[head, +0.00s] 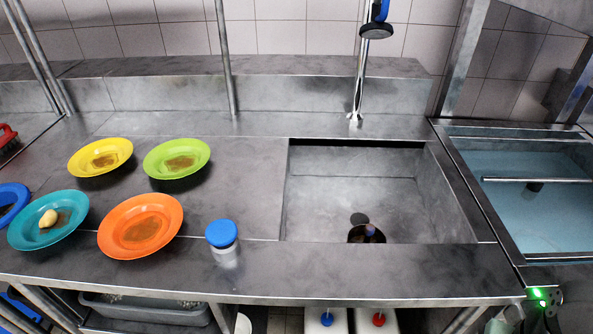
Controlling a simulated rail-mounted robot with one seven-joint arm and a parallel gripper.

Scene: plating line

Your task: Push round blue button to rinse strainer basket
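A round blue cap or button (222,233) tops a short pale grey cylinder (226,256) on the front strip of the steel counter, left of the sink. I cannot tell whether it is a button or a lid. A dark round opening (367,236) shows at the front of the sink floor, partly cut off by the sink's front edge; it may hold the strainer basket, but I cannot make out a basket. A small dark disc lies just behind it. My gripper is not in view.
Plates with food remains stand at left: yellow (100,157), green (177,158), teal (48,220), orange (140,226). The empty sink (330,195) is right of centre, a spray head (376,30) above. A water-filled basin (540,205) is far right.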

